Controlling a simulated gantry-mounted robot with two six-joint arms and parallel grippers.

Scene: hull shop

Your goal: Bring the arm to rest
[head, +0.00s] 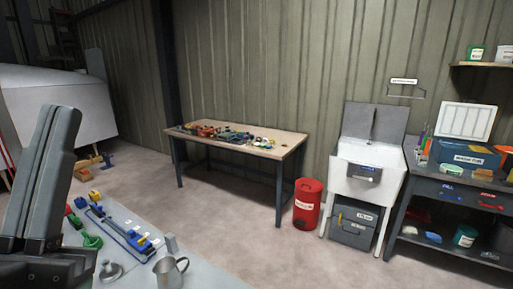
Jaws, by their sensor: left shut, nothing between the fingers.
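My left gripper (42,180) shows large at the left edge of the head view, its two dark grey fingers pointing up and lying together. It is shut and holds nothing. It is in front of the near table's left part, and I cannot tell its height above the table. My right gripper is not in view.
The near pale table (205,272) holds a metal mug (170,271), blue clamps (120,232) and a green clamp (90,240). A cluttered workbench (285,150), red bin (307,203), white sink (365,170) and dark shelved bench (455,190) stand beyond. Open floor lies between.

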